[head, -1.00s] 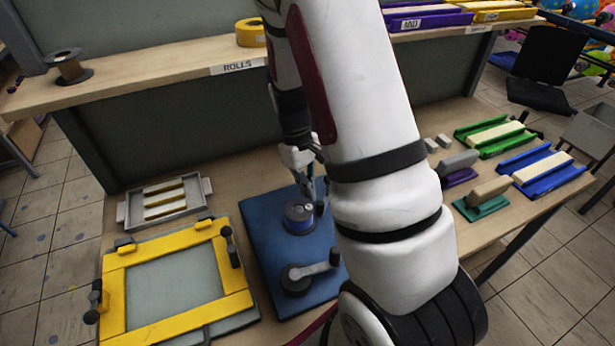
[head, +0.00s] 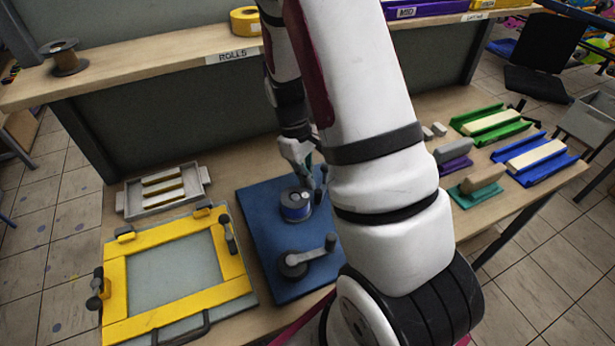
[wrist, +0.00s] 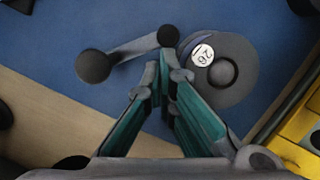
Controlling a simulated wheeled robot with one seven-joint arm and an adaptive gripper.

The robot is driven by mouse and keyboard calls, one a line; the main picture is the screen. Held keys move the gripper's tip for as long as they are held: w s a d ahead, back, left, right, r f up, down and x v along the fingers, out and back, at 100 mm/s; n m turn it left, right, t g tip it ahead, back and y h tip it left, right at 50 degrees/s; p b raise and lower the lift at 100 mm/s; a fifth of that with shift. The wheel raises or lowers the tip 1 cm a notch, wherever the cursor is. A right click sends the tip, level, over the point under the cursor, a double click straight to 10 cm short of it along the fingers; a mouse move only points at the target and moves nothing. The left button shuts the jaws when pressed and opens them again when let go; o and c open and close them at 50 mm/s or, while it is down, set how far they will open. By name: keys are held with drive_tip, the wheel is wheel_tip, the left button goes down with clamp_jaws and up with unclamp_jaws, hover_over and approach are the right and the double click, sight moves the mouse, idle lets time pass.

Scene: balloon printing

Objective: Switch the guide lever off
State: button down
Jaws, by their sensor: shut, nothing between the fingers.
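I take the guide lever (wrist: 132,49) to be the grey arm beside the spool in the wrist view. It has a dark round cap at its left end and a small dark knob at its right end, close to the spool. My gripper (wrist: 160,75) is shut and empty, with its teal fingertips just below the knob; I cannot tell whether they touch. In the head view my gripper (head: 312,182) is low over the blue board (head: 262,232), and my arm hides most of the lever. The spool (head: 296,204) stands on the board; its label reads 26 in the wrist view.
A crank (head: 292,264) sits on the near part of the board. A yellow frame (head: 115,290) with dark clamps lies at left, and a grey tray (head: 190,200) behind it. Green (head: 490,122) and blue (head: 535,162) holders stand at right. A shelf (head: 130,68) runs behind.

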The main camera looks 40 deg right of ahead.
sight(322, 184)
drive_tip(key=shift+s+d+r+n+p, duration=0.1)
drive_tip(key=shift+s+d+n+p, duration=0.05)
drive_tip(key=shift+s+n+p, duration=0.45)
drive_tip(key=shift+s+d+n+p, duration=0.15)
drive_tip(key=shift+s+n+p, duration=0.25)
drive_tip(key=shift+s+n, duration=0.25)
drive_tip(key=shift+s+d+n+h+p, duration=0.4)
drive_tip(key=shift+s+n+p, duration=0.15)
drive_tip(key=shift+n, duration=0.3)
drive_tip(key=shift+s+d, duration=0.15)
drive_tip(key=shift+d, duration=0.05)
